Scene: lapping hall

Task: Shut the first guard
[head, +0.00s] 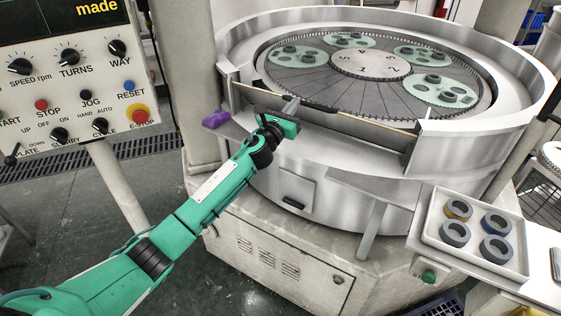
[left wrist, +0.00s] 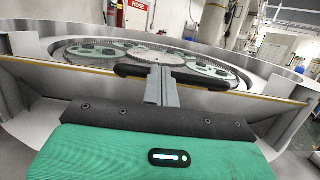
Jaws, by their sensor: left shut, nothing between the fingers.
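The lapping machine's front guard (head: 345,128) is a grey panel with a thin tan edge, set across the gap in the round rim. It also spans the left wrist view (left wrist: 75,80). I cannot tell whether it is fully shut. A black padded bar (head: 320,107) shows along the guard's upper side; in the left wrist view the bar (left wrist: 205,80) passes behind my fingers. My left gripper (head: 291,106) is shut and empty, its fingertips (left wrist: 162,74) at or very near the bar; contact is unclear. My right gripper is out of view.
The toothed plate (head: 300,82) carries several green carriers with dark rings. A control panel (head: 75,90) stands at the left. A purple object (head: 216,118) lies left of the guard. A white tray (head: 431,232) of grey rings sits at the lower right.

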